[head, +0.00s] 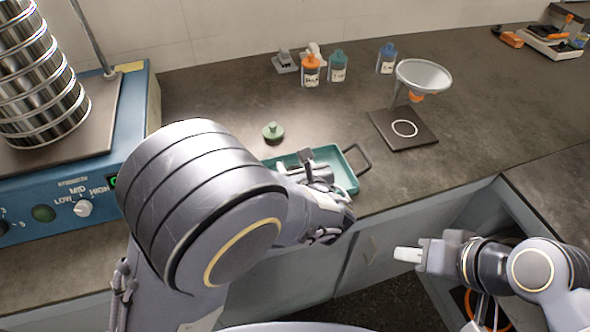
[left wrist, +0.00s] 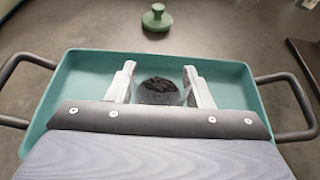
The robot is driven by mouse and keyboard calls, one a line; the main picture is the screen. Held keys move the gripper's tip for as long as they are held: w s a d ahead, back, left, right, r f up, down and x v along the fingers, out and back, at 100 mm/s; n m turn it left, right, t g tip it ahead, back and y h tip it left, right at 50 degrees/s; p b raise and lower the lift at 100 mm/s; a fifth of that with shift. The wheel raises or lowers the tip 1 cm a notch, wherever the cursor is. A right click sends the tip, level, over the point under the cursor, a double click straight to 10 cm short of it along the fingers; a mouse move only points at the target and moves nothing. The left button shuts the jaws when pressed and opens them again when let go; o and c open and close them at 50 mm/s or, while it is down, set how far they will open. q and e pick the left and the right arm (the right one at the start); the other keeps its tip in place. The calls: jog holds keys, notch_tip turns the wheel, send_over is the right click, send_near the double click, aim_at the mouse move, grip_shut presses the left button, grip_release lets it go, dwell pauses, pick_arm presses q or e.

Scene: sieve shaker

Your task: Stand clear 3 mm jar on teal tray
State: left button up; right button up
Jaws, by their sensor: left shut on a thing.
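The clear jar (left wrist: 160,92) with dark grains inside stands between the fingers of my left gripper (left wrist: 160,88), which is shut on it. It is over or in the teal tray (left wrist: 85,75); I cannot tell whether its base touches the tray floor. In the head view, the teal tray (head: 350,181) sits near the counter's front edge, partly hidden by my left arm, which also covers most of the jar. No size label on the jar is readable. My right gripper (head: 400,254) is at the lower right, away from the tray; its finger gap is not clear.
A green knobbed lid (head: 272,132) lies just behind the tray. The blue sieve shaker (head: 130,110) stands at left. Orange, teal and blue-capped bottles (head: 338,68) stand at the back. A funnel stand (head: 405,130) is right of the tray, with clear counter between.

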pick_arm(q)
jog(key=shift+f, duration=0.4)
jog(key=shift+f, duration=0.15)
jog(key=o, duration=1)
jog(key=shift+r, duration=0.35)
jog(key=v, duration=0.6)
jog(key=p+v, duration=0.1)
jog(key=v, duration=0.5)
jog(key=shift+s+f, duration=0.1)
jog(key=shift+f, duration=0.15)
